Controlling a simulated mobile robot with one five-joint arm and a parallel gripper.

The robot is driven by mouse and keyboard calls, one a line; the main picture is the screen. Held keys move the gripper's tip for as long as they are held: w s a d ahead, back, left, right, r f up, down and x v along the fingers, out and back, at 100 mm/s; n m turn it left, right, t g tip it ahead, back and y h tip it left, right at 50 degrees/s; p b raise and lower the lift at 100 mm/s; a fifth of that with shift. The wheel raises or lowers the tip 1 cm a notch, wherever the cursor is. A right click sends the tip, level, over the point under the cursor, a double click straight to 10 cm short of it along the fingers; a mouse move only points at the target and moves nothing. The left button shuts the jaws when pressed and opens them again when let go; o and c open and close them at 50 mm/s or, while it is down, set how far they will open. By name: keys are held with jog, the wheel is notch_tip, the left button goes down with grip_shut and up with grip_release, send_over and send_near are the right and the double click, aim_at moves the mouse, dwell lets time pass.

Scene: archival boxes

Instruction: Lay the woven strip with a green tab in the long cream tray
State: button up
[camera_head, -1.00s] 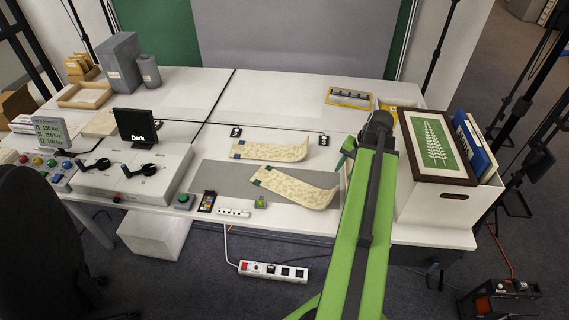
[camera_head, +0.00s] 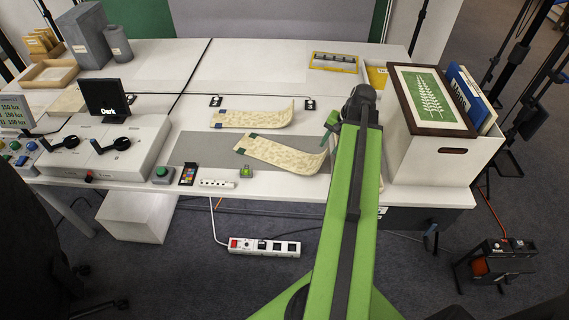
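Two pale, patterned woven strips lie on the table, each curling up at its right end. The nearer strip (camera_head: 285,154) lies slanted on a grey mat and has a dark green tab (camera_head: 244,144) at its left end. The farther strip (camera_head: 255,116) has a dark blue tab (camera_head: 217,125). My green arm reaches up from the bottom, right of both strips. My gripper (camera_head: 329,122) shows only as a small green part left of the dark arm end; its fingers are not clear. I cannot make out the long cream tray; my arm covers part of the table there.
A white box (camera_head: 440,155) with a framed leaf picture stands right of my arm. A yellow-edged holder (camera_head: 333,62) lies at the back. A control console (camera_head: 108,150) with a dark display stands left. The table behind the strips is mostly clear.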

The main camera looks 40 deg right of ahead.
aim_at(326, 153)
jog(key=b+x, duration=0.1)
jog(key=x, duration=0.1)
jog(key=b+x, duration=0.1)
jog(key=b, duration=0.1)
jog(key=b+x, duration=0.2)
jog(key=shift+s+a+f, duration=0.25)
jog(key=shift+f, duration=0.1)
jog(key=shift+r, duration=0.15)
grip_shut()
dwell(0.9)
